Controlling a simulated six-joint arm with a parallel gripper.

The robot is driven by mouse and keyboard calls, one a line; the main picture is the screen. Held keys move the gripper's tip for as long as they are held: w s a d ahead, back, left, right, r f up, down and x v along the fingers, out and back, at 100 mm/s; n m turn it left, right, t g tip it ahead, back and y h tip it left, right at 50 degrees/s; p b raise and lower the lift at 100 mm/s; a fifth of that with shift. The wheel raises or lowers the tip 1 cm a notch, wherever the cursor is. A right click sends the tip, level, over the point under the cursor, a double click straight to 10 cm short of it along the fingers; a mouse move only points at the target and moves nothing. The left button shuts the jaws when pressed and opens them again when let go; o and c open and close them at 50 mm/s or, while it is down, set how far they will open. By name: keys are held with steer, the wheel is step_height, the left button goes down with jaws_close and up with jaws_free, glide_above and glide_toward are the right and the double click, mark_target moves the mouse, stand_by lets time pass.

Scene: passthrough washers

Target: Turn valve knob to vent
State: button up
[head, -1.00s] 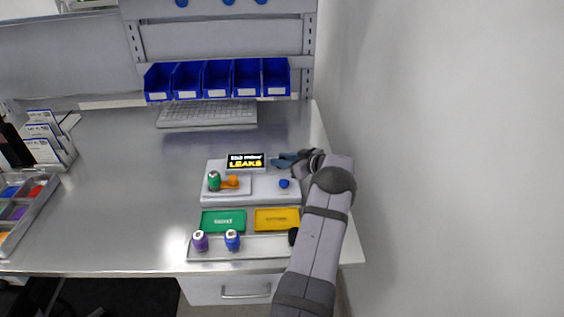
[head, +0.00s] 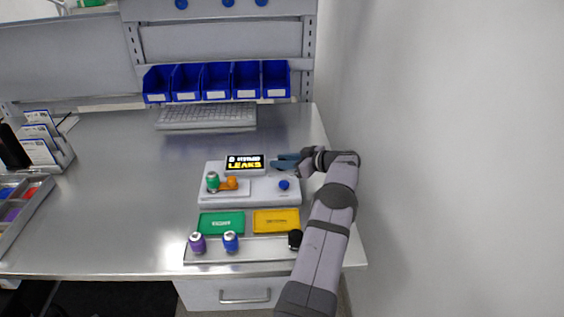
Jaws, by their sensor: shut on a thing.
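A pale test fixture (head: 262,199) stands on the bench. A green-and-silver part (head: 213,182) stands upright on its left half, beside an orange piece (head: 232,183) that looks like a lever or knob. A round blue knob (head: 284,185) sits on the right half, in full view.
Green (head: 221,223) and yellow (head: 277,221) trays lie in front of the fixture. A front rack (head: 265,250) carries a purple, a blue and a black part. A keyboard (head: 206,116) and blue bins (head: 216,82) are behind. The bench centre-left is clear; a wall is on the right.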

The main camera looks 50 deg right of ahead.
steer(key=o, duration=1.1)
steer(key=shift+c, duration=0.2)
steer(key=shift+s+r, duration=0.1)
steer(key=shift+b+v, duration=1.15)
steer(key=shift+v, duration=2.35)
